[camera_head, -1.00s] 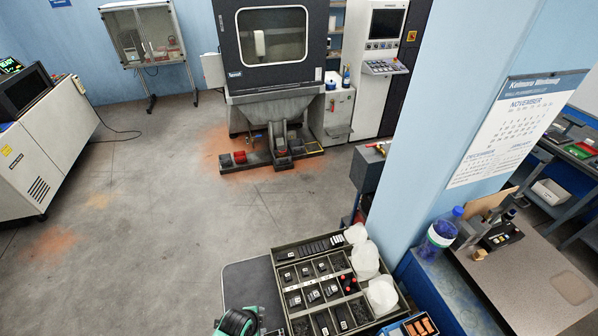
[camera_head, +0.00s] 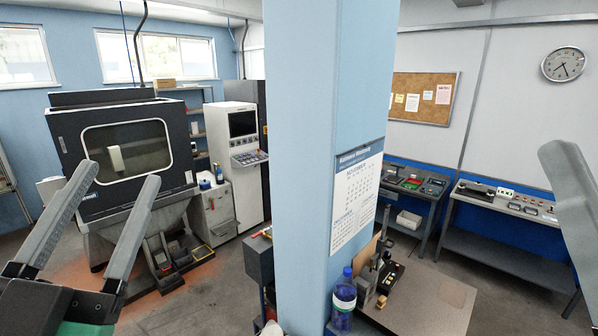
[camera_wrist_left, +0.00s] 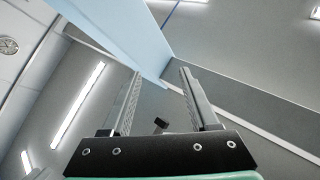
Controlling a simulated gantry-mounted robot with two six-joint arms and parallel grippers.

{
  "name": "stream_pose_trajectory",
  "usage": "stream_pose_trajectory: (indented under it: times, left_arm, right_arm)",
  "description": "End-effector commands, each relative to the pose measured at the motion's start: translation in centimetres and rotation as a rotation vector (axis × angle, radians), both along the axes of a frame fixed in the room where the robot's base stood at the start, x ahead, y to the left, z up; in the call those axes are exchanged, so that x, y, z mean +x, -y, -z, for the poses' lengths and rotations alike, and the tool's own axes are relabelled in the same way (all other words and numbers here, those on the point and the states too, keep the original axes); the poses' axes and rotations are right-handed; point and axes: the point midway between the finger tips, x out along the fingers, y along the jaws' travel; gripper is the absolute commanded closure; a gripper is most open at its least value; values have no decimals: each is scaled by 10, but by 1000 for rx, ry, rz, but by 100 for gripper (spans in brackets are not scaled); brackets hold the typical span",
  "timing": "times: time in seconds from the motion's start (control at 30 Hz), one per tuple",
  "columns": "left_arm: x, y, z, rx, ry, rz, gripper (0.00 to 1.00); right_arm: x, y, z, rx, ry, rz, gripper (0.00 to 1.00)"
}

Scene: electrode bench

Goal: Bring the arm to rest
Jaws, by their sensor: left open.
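My left gripper (camera_head: 119,180) is raised at the lower left of the head view. Its two long grey fingers point up and stand wide apart, with nothing between them. In the left wrist view its fingers (camera_wrist_left: 161,76) are also apart and empty, with the ceiling and wall beyond them. A single grey finger of my right gripper (camera_head: 578,200) shows at the right edge of the head view. The rest of that gripper is outside the picture.
A blue pillar (camera_head: 308,130) with a calendar (camera_head: 355,197) stands in the middle. Right of it, a bench (camera_head: 430,305) holds a blue-capped bottle (camera_head: 343,300) and small devices. A dark machine (camera_head: 125,150) stands behind my left gripper. Workbenches (camera_head: 505,205) line the back right wall.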

Motion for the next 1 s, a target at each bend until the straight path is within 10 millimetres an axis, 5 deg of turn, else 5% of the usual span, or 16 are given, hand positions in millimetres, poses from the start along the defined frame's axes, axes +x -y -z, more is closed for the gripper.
stream_pose_trajectory:
  times: [0.1, 0.17, 0.63, 0.9, 1.0]
  left_arm:
    - [-65, -3, -41, -139, 177, 112, 39]
    - [-83, -3, -48, -221, 219, 188, 39]
    - [-78, -3, -46, -314, 202, 267, 39]
    - [-78, -3, -46, -313, 202, 265, 39]
    - [-78, -3, -46, -313, 202, 265, 50]
  right_arm:
    - [0, 0, 0, 0, 0, 0, 50]
    - [0, 0, 0, 0, 0, 0, 50]
    - [0, 0, 0, 0, 0, 0, 48]
    - [0, 0, 0, 0, 0, 0, 0]
    - [0, 0, 0, 0, 0, 0, 16]
